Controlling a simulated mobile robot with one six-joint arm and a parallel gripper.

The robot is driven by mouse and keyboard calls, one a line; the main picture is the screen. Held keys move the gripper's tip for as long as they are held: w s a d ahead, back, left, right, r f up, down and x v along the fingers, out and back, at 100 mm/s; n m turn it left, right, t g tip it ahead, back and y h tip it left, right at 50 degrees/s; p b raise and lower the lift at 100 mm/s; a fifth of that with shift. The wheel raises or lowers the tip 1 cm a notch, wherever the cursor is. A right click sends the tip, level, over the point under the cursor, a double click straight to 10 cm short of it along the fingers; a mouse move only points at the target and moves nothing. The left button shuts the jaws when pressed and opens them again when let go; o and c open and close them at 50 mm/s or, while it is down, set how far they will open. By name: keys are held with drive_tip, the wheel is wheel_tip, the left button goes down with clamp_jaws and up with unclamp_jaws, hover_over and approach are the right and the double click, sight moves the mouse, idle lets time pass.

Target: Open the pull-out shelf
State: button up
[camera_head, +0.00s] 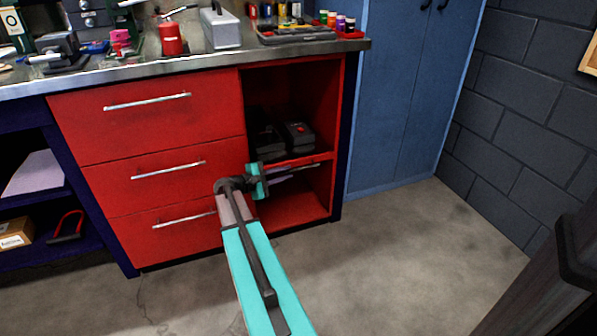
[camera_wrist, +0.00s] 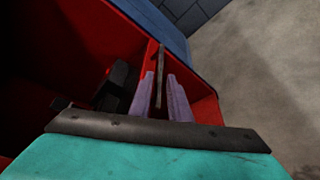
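The pull-out shelf (camera_head: 322,157) is a red board in the open right-hand bay of the red cabinet. It sits inside the bay, with a thin metal bar handle (camera_head: 318,167) along its front. My gripper (camera_head: 292,174) is at the front of this bay, by the handle. In the wrist view the two purple fingers of my gripper (camera_wrist: 163,98) stand apart. The handle bar (camera_wrist: 160,72) runs between them, with a narrow gap to each side. In the head view my wrist hides the left end of the handle.
Black tool cases (camera_head: 298,136) stand on the shelf. Three closed red drawers (camera_head: 150,130) with bar handles are to the left. The worktop (camera_head: 220,62) overhangs above with tools on it. A blue locker (camera_head: 385,100) stands right. The floor (camera_head: 400,250) in front is clear.

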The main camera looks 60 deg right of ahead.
sight(296, 170)
drive_tip(key=b+x, duration=0.1)
drive_tip(key=x, duration=0.5)
drive_tip(key=shift+d+f+b, duration=0.1)
drive_tip(key=shift+d+b, duration=0.1)
drive_tip(key=shift+b, duration=0.1)
clamp_jaws()
